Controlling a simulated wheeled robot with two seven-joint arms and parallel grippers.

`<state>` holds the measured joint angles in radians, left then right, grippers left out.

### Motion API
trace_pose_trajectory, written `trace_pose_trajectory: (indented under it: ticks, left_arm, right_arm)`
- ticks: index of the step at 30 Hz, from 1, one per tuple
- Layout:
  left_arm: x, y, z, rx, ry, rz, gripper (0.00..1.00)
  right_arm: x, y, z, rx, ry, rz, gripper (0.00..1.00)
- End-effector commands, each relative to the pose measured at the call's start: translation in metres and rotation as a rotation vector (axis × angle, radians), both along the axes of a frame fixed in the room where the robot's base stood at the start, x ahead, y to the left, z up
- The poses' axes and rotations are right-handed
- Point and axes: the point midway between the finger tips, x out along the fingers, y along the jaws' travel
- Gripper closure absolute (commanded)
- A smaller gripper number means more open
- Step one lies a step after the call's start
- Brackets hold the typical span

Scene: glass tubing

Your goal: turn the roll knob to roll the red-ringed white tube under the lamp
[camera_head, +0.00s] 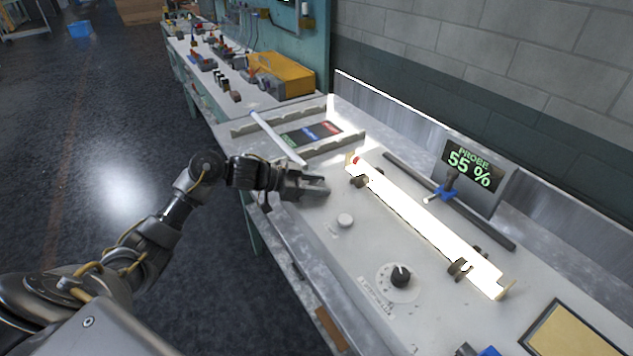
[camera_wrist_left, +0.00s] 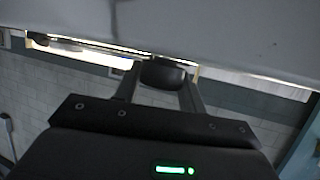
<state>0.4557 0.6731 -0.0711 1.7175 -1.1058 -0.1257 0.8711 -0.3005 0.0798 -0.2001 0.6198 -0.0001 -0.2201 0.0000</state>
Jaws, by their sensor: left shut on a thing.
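My left gripper (camera_head: 318,186) is at the bench's front edge, left of the bright tube. It is shut on a dark rounded knob (camera_wrist_left: 163,72), which shows between the fingers in the left wrist view. In the head view the fingers mostly hide that knob. The white tube (camera_head: 425,222) lies glaringly bright along the bench on dark supports. A red ring (camera_head: 357,160) shows near its far end. The lamp itself cannot be told apart from the glare. The probe display (camera_head: 472,172) reads 55 %. My right gripper is not in view.
A white button (camera_head: 345,220) and a black dial knob (camera_head: 400,275) sit nearer on the bench. A rail with a blue carriage (camera_head: 447,192) runs behind the tube. Another white tube (camera_head: 277,138) lies across a rack at the far left. A yellow-brown panel (camera_head: 570,332) lies at lower right.

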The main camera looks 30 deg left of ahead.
Motion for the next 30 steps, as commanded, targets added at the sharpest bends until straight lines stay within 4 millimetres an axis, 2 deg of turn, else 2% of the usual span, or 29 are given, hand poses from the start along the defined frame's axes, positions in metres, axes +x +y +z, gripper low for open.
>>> trace_pose_trajectory:
  ticks: [1, 6, 12, 21, 22, 26, 30]
  left_arm:
    - [-0.002, -0.001, 0.006, 0.001, 0.006, 0.042, 0.82]
    - [-0.003, -0.002, 0.006, -0.002, 0.005, 0.226, 0.83]
    - [-0.001, 0.0, 0.002, -0.003, 0.004, 0.347, 0.83]
    - [-0.001, 0.001, 0.0, -0.002, 0.003, 0.355, 0.83]
    - [-0.001, 0.001, 0.0, -0.002, 0.003, 0.355, 0.57]
    - [-0.001, 0.001, 0.0, -0.002, 0.003, 0.355, 0.4]
    - [-0.001, 0.001, 0.001, -0.002, 0.003, 0.354, 0.38]
  right_arm:
    - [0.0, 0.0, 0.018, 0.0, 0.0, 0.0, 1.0]
    - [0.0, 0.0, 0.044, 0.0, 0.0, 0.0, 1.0]
    - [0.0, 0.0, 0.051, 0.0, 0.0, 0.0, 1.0]
    - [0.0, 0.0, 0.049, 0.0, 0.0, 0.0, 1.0]
    - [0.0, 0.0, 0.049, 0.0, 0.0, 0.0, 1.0]
    - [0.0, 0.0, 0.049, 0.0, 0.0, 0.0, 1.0]
    - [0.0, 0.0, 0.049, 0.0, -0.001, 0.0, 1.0]
